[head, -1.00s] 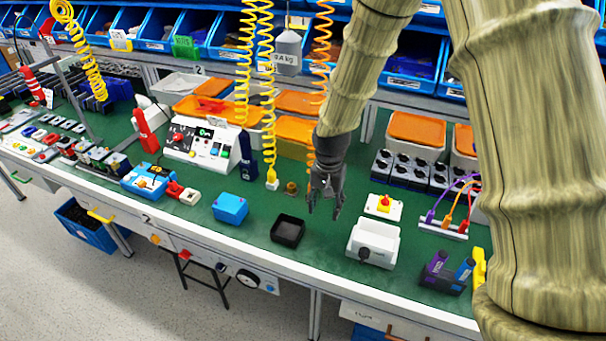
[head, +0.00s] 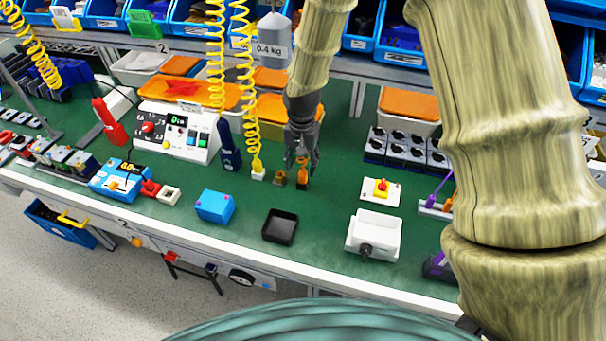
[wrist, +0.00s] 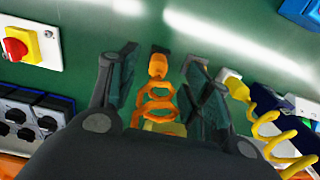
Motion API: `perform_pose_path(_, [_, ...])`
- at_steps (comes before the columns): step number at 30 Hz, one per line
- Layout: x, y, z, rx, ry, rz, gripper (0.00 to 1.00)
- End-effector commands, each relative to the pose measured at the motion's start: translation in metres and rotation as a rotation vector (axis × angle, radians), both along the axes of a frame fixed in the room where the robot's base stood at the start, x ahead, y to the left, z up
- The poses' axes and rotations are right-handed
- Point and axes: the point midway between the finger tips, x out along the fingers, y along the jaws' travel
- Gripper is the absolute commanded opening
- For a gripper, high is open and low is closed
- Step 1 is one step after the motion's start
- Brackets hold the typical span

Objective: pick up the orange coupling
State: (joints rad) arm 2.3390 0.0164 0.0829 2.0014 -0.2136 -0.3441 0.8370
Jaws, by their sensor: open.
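The orange coupling (head: 302,184) hangs at the lower end of an orange coiled hose, low over the green bench. In the wrist view the coupling (wrist: 157,66) shows in the gap between my two fingers, with the orange coils (wrist: 155,104) running back toward the palm. My gripper (head: 303,172) points down around the hose end, and its fingers stand open on either side. In the wrist view a gap shows between each finger of my gripper (wrist: 158,75) and the coupling. The upper part of the orange hose is hidden by my arm.
A black tray (head: 280,226) and a blue box (head: 214,206) lie in front. A red-yellow switch (head: 381,188) and a white box (head: 374,234) are to the right.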

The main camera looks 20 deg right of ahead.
Motion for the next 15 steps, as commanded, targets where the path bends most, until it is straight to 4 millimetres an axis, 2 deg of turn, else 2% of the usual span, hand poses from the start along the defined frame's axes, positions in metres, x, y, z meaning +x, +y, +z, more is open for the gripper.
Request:
perform_pose_path(3, [0.002, -0.001, -0.011, 0.000, 0.004, -0.001, 0.49])
perform_pose_path(10, [0.002, -0.004, -0.017, 0.001, 0.003, -0.005, 0.49])
perform_pose_path(15, [0.006, -0.007, -0.031, 0.001, 0.005, -0.005, 0.49])
